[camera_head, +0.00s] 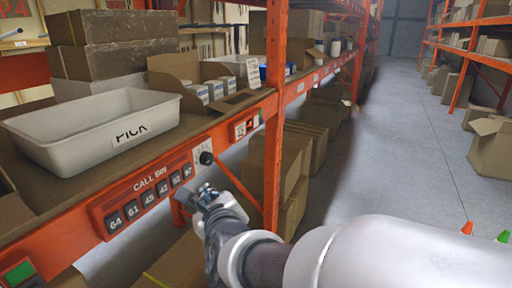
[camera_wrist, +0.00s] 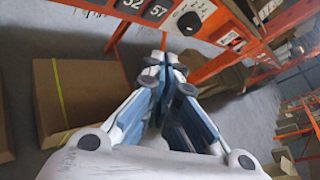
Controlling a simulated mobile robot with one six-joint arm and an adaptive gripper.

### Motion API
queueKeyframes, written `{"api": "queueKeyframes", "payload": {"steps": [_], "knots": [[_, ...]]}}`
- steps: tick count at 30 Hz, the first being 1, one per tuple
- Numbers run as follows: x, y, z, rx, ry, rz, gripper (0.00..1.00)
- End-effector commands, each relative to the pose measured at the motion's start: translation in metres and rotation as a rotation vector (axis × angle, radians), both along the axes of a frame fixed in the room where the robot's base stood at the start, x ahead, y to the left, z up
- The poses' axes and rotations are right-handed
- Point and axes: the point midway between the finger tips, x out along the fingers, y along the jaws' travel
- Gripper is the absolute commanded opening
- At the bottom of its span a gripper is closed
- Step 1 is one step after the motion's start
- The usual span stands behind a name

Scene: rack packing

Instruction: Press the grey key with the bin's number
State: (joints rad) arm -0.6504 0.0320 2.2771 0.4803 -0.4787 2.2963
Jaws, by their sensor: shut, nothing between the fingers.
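The call panel (camera_head: 97,213), marked CALL BIN, is on the front of the orange shelf beam. It has a row of dark grey keys with white numbers. I read 64 (camera_head: 116,222), 61 (camera_head: 133,209), 45 (camera_head: 149,197), 42 (camera_head: 162,187) and 57 (camera_head: 187,170). Key 32 (camera_wrist: 132,4) is clearer in the wrist view, beside 57 (camera_wrist: 157,11). A white bin (camera_head: 70,145) on the shelf has a label reading PICK; I see no number on it. My gripper (camera_head: 206,190) is shut and empty, in front of and below the right end of the key row, apart from it.
A black knob (camera_head: 206,158) on a pale plate sits right of the keys. A green button (camera_head: 18,273) is at the beam's lower left. An orange upright (camera_head: 275,100) stands right of my gripper. Cardboard boxes (camera_wrist: 75,95) lie below; the aisle (camera_head: 400,150) is open.

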Motion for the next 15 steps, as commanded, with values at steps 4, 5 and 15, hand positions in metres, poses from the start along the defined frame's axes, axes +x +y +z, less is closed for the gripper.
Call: {"api": "queueKeyframes", "payload": {"steps": [4,5,15], "knots": [[0.008,0.022,0.004,-0.003,0.003,0.003,0.00],[0.010,0.025,0.004,-0.003,0.002,0.002,0.00],[0.022,0.053,0.000,0.000,0.000,0.000,0.00]]}}
